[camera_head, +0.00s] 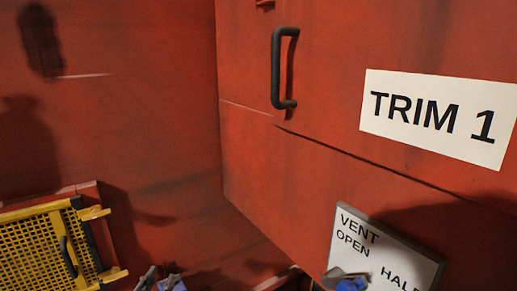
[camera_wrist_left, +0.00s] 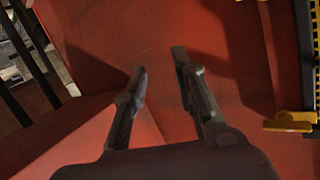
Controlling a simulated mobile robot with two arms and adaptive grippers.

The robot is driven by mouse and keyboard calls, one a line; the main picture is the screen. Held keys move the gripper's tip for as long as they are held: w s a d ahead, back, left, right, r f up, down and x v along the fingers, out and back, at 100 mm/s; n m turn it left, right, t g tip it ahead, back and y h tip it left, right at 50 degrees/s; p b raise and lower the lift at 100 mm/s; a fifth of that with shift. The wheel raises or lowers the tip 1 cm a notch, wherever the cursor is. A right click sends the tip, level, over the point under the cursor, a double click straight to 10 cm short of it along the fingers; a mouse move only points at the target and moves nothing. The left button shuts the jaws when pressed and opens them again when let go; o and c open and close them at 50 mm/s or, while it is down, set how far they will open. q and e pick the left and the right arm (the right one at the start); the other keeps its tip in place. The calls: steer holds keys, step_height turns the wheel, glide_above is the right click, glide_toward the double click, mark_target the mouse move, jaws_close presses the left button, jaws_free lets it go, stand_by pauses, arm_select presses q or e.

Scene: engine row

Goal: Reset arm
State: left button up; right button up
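My left gripper (camera_head: 160,278) shows at the bottom edge of the head view, in front of the red wall and right of the yellow mesh panel. In the left wrist view its two dark fingers (camera_wrist_left: 160,62) stand apart with nothing between them, facing a red surface. A grey and blue piece (camera_head: 346,281) at the bottom of the head view, in front of the vent plate, looks like part of my right gripper. Most of it is cut off, so its fingers cannot be made out.
A red cabinet carries a black handle (camera_head: 277,68), a "TRIM 1" label (camera_head: 438,116) and a "VENT OPEN HALF" plate (camera_head: 385,250). A yellow mesh panel (camera_head: 40,245) with a dark handle is at lower left. A yellow bracket (camera_wrist_left: 290,122) shows at right in the left wrist view.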

arm_select(q)
steer(key=s+d+f+g, duration=0.1)
steer(key=s+f+g, duration=0.3)
steer(key=s+f, duration=0.45)
steer(key=s+f+g+h, duration=0.1)
steer(key=s+f+g, duration=0.35)
steer(key=s, duration=0.65)
steer(key=s+d+f+g, duration=0.1)
steer(key=s+f+g, duration=0.2)
steer(key=s+f, duration=0.5)
step_height(320, 180, down, 25)
steer(key=s+g+b, duration=0.1)
steer(key=b, duration=0.1)
steer(key=s+a+f+m+g+b, duration=0.1)
steer(key=s+a+f, duration=0.2)
steer(key=s+f, duration=1.4)
step_height(320, 180, down, 2)
steer(key=shift+s+f, duration=0.1)
steer(key=shift+s, duration=0.15)
steer(key=shift+a+g, duration=0.1)
steer(key=shift+g, duration=0.15)
